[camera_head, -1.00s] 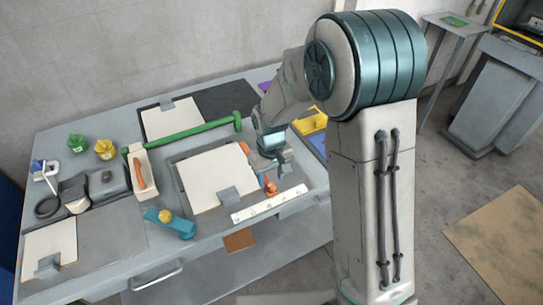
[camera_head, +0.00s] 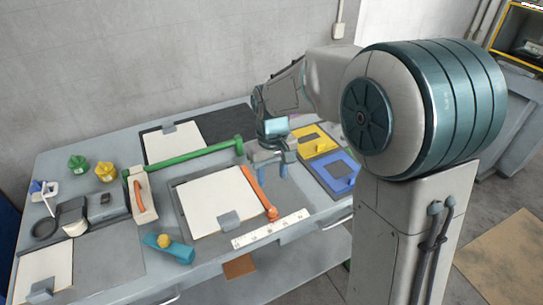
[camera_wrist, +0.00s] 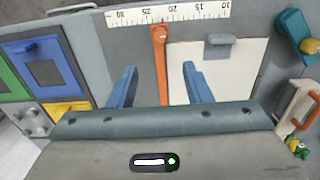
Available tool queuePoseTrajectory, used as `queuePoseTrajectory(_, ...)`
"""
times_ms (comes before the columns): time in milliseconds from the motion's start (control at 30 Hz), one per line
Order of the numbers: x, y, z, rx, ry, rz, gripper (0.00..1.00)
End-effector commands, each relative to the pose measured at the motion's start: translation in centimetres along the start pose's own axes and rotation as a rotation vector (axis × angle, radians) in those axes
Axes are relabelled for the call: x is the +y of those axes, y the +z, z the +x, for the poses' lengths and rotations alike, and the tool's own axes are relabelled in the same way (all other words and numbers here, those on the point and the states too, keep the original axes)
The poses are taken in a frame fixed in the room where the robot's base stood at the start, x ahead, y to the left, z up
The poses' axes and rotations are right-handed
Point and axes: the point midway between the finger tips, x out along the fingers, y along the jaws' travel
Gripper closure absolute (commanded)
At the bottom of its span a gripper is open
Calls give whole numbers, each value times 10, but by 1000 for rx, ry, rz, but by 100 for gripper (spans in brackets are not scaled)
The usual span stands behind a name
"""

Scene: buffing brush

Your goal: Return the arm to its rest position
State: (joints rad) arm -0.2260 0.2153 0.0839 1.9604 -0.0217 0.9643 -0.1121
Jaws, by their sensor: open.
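My gripper (camera_head: 270,168) is above the right part of the workbench, with its blue fingers apart and nothing between them. In the wrist view, my open gripper (camera_wrist: 155,82) shows its two fingers on either side of an orange bar-like tool (camera_wrist: 160,60). That tool also shows in the head view (camera_head: 258,192), lying along the right edge of a white sheet on a grey board. It is clear of the fingers. My arm reaches over the bench from the right.
The workbench (camera_head: 95,140) holds a green bar (camera_head: 200,151), a white ruler (camera_head: 270,229), a blue frame (camera_head: 335,172), a yellow frame (camera_head: 314,140) and a teal tool with a yellow knob (camera_head: 170,249). Green (camera_head: 77,164) and yellow (camera_head: 105,172) pots stand at the left.

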Motion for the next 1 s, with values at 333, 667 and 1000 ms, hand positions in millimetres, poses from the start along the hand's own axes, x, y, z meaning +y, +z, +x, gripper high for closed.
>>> queuePoseTrajectory(333,10,22,-17,31,11,45,55)
queuePoseTrajectory(667,35,117,-58,148,43,227,55)
queuePoseTrajectory(1000,39,200,-62,252,60,389,55)
